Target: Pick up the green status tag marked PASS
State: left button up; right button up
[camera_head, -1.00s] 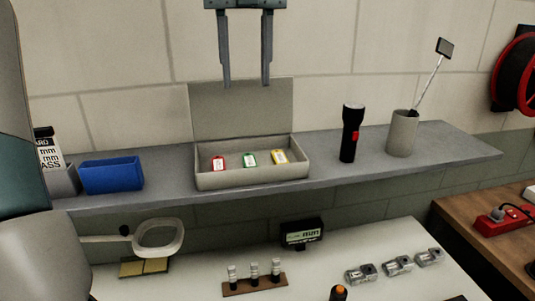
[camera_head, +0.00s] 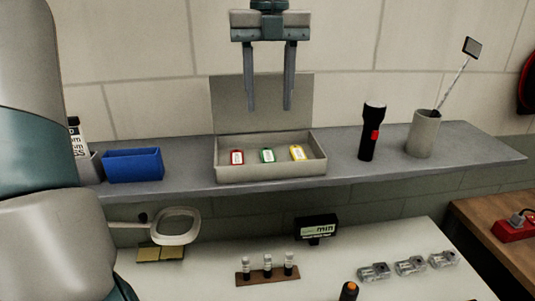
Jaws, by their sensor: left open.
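The lettering on the tags is too small to read. The box's lid stands up behind it. My left gripper (camera_head: 269,108) is open and empty, its two fingers pointing down, above the box and in front of the raised lid in the picture. My right gripper is not in view.
On the shelf (camera_head: 390,170) a blue bin (camera_head: 133,165) stands left of the box; a black flashlight (camera_head: 372,132) and a grey cup (camera_head: 423,134) holding an inspection mirror stand right.

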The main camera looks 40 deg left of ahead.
aim_at(268, 157)
pick_arm(q)
notch_tip(268, 157, down, 6)
jog(key=shift+r+p, duration=0.25)
jog(key=shift+p, duration=0.5)
jog(key=shift+f, duration=0.5)
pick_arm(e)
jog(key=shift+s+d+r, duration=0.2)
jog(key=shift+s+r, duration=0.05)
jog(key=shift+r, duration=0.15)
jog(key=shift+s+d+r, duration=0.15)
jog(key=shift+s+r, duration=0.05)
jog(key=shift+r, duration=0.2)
pick_arm(q)
jog(key=shift+f+p, duration=0.75)
jog(key=shift+p, duration=0.1)
notch_tip(268, 157, down, 3)
jog(key=shift+a+p, duration=0.15)
jog(key=shift+p, duration=0.5)
jog(key=shift+f, duration=0.3)
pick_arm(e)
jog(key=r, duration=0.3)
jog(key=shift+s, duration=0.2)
